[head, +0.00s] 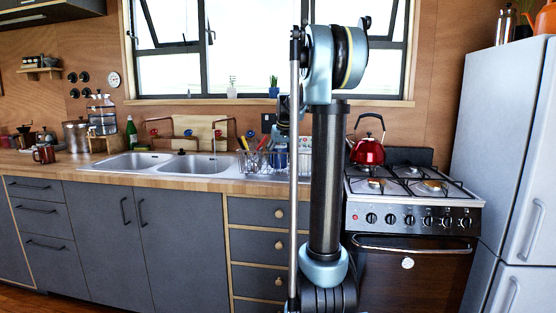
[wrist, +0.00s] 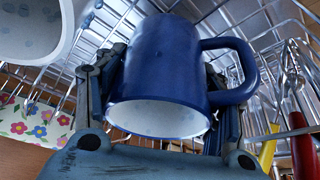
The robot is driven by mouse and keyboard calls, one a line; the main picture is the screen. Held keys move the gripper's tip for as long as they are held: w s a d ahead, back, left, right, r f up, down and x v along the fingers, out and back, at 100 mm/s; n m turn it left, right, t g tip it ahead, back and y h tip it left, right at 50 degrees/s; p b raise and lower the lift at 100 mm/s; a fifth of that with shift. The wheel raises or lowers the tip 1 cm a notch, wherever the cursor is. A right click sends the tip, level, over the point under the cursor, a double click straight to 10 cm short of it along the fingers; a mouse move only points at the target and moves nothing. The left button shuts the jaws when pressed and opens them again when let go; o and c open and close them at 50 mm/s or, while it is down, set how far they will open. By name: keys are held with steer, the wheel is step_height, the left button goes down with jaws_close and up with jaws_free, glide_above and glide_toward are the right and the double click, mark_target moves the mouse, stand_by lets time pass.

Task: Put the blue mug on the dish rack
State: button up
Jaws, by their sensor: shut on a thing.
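The blue mug (wrist: 165,60) fills the middle of the wrist view, tilted, with its pale inside facing the camera and its handle to the right. My gripper (wrist: 160,85) is shut on it, one finger on each side. The wires of the dish rack (wrist: 270,25) show behind and around the mug; I cannot tell whether the mug touches them. In the head view the dish rack (head: 254,164) stands on the counter right of the sinks, partly hidden by my arm. My gripper is mostly hidden there behind my arm.
In the wrist view a white rounded vessel (wrist: 35,35) is at upper left, a flower-patterned item (wrist: 35,125) below it, and cutlery with a yellow handle (wrist: 268,148) at right. A red kettle (head: 368,151) stands on the stove, right of my arm. A double sink (head: 170,163) lies left.

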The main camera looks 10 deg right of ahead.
steer(key=o, duration=1.1)
steer(key=shift+r, duration=0.1)
steer(key=v, duration=1.2)
steer(key=shift+s, duration=0.1)
